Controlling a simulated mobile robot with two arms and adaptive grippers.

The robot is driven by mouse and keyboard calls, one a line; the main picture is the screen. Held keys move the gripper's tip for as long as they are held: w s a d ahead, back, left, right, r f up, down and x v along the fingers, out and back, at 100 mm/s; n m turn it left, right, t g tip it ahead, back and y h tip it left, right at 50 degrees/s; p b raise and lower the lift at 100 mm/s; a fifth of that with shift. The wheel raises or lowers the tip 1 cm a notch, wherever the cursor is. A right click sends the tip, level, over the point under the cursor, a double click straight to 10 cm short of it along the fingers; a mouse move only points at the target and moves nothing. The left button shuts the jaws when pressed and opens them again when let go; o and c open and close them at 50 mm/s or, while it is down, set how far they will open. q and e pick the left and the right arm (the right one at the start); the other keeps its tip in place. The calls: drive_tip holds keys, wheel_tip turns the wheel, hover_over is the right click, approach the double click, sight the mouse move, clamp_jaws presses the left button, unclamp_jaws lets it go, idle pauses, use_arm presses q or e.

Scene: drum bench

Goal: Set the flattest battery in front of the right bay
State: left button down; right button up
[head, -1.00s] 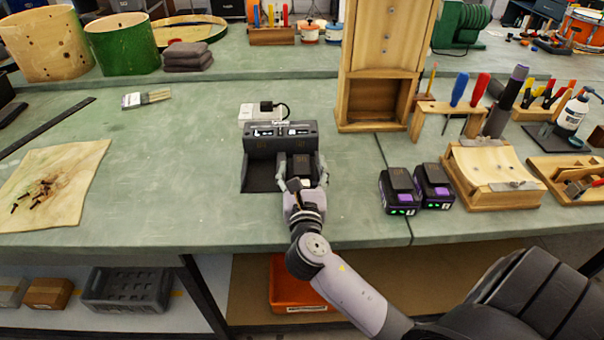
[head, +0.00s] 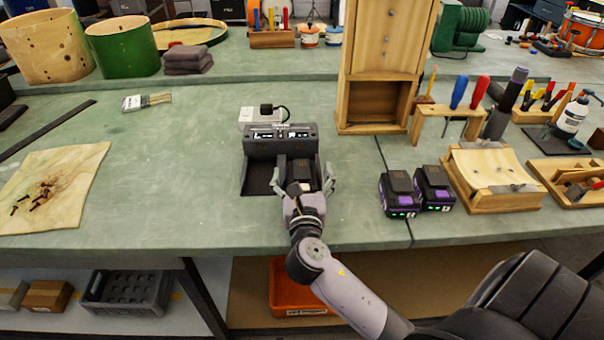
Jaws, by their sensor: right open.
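A dark charger (head: 262,146) with two bays stands near the middle of the bench. Its left bay (head: 258,180) is empty. A dark battery (head: 301,168) is at the right bay; the gripper partly hides it, so I cannot tell how far in it sits. My right gripper (head: 304,181) is open, with its fingers either side of this battery. Two more dark and purple batteries stand upright to the right, one on the left (head: 398,190) and one on the right (head: 435,186), with lit green lights. My left gripper is not in view.
A wooden cabinet (head: 382,60) stands behind, right of the charger. A tool rack (head: 450,110) and a wooden cradle (head: 492,178) are at the right. A cloth with screws (head: 70,165) lies at the left.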

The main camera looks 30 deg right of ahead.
drive_tip(key=shift+r, duration=0.1)
drive_tip(key=shift+a, duration=0.1)
drive_tip(key=v, duration=1.2)
drive_tip(key=shift+b, duration=0.4)
